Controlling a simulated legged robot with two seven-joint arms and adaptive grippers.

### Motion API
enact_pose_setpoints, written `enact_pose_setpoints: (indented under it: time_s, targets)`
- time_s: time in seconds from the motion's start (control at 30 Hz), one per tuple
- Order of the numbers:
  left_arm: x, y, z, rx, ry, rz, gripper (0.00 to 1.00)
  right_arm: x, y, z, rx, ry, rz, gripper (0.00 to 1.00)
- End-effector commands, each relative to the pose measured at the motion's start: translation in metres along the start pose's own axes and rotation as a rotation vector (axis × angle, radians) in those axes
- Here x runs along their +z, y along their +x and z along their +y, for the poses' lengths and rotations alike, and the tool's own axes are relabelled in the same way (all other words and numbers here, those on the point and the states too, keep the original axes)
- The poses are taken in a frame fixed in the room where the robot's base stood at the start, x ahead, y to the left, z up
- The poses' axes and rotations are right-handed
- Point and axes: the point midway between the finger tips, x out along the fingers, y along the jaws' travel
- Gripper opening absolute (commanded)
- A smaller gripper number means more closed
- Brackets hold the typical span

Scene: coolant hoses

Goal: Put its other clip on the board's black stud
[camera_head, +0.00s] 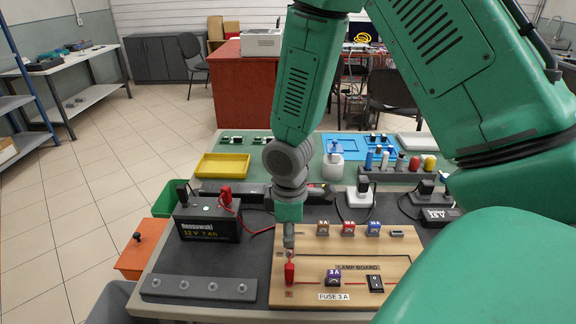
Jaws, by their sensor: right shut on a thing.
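The lamp board (395,255) is a light wooden panel on the bench's front right. My right gripper (289,250) points down over its left part, shut on a red clip (290,272) that hangs upright at its tip. Whether the clip touches the board is hard to tell. The battery (208,222), marked 12 V 7 Ah, stands left of the board. Another red clip (226,194) sits on top of it, with a red lead (258,233) running right. A dark clip-like piece (183,193) stands on its left top. I cannot make out the black stud. My left gripper is not in view.
A grey strip with several studs (200,288) lies in front of the battery. A purple fuse (333,277) and black switch (376,283) are on the board. My right arm covers the right side.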

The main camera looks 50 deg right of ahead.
Motion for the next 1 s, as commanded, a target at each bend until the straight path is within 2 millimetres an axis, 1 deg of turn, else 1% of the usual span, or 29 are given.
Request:
enact_pose_setpoints:
  time_s: [0.37, 0.63, 1.0]
  targets:
    - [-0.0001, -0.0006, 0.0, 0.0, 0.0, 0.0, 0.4, -0.0002, -0.0003, 0.0001, 0.0, 0.0, 0.0, 0.0]
    - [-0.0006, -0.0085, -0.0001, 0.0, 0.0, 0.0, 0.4, -0.0001, -0.0021, -0.0009, 0.001, -0.001, 0.0, 0.0]
    - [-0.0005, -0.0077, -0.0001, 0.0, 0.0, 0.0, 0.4, -0.0001, -0.0008, -0.001, 0.001, 0.0, 0.001, 0.0]
